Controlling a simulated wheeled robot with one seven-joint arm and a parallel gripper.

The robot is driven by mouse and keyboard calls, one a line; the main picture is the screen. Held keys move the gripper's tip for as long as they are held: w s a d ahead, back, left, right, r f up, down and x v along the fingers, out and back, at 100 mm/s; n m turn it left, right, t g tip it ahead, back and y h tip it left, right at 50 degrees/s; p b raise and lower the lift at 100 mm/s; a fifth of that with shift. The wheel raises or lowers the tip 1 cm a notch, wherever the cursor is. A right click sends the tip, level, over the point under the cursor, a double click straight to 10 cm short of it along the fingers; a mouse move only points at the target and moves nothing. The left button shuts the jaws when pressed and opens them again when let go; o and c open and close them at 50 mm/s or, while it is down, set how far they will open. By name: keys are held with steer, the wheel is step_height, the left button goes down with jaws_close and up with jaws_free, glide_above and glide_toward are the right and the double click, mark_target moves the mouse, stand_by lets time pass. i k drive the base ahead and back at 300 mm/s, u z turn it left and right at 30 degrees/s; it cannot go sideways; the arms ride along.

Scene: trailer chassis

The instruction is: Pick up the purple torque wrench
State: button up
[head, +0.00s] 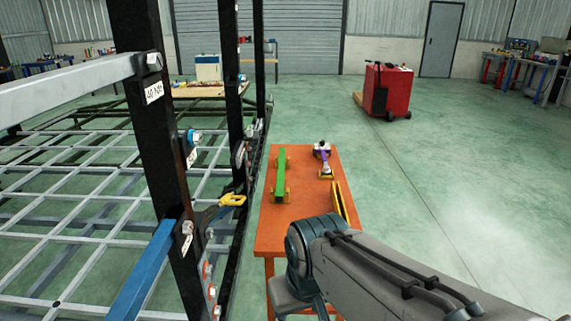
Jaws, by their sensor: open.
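The purple torque wrench (324,158) is small in the head view. It lies lengthwise near the far right part of the orange table (300,222), with a dark and pale end at the back. Its near end appears to rest on a small yellow support. My grey arm reaches in from the lower right and bends down in front of the table's near end. My gripper is out of view, and the wrench is clear of the visible arm.
A green bar (280,175) lies on yellow supports at the table's left. A yellow piece (342,200) stands along the right edge. A black upright frame (165,150) with a yellow-handled tool (232,199) borders the left. Open floor (440,190) lies right; a red cart (388,90) stands behind.

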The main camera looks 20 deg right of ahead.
mark_target(326, 171)
steer(key=z, duration=0.05)
steer(key=k, duration=0.4)
steer(key=z, duration=1.65)
steer(key=i, duration=3.55)
steer(key=u, duration=0.95)
steer(key=i, duration=0.9)
steer(key=u, duration=1.55)
steer(key=i, duration=0.6)
steer(key=u, duration=0.4)
